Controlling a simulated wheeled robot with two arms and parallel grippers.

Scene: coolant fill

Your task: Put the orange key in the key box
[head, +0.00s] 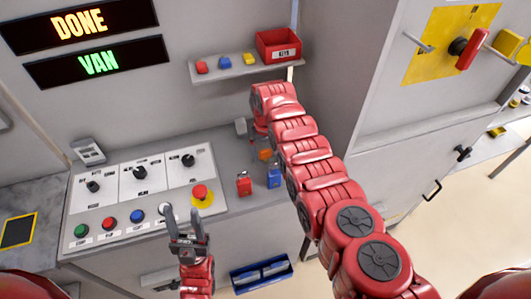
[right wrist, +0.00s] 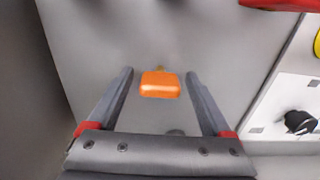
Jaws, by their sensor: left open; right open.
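The orange key (head: 265,154) shows as a small orange block on the grey counter, partly beside my right arm in the head view. In the right wrist view the orange key (right wrist: 160,85) lies between the fingertips, with visible gaps on both sides. My right gripper (head: 254,132) is open and empty, pointing at the key; it also shows in the right wrist view (right wrist: 159,74). A red open-topped box (head: 278,46) with a white label, likely the key box, stands at the right end of the wall shelf. My left gripper (head: 184,213) is open and empty by the control panel's front.
The shelf (head: 225,74) also holds small red, blue and yellow pieces. A red tag-like piece (head: 244,184) and a blue one (head: 274,176) are near the counter's front edge. A panel (head: 140,190) with knobs and buttons is left. A grey cabinet (head: 390,110) stands right.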

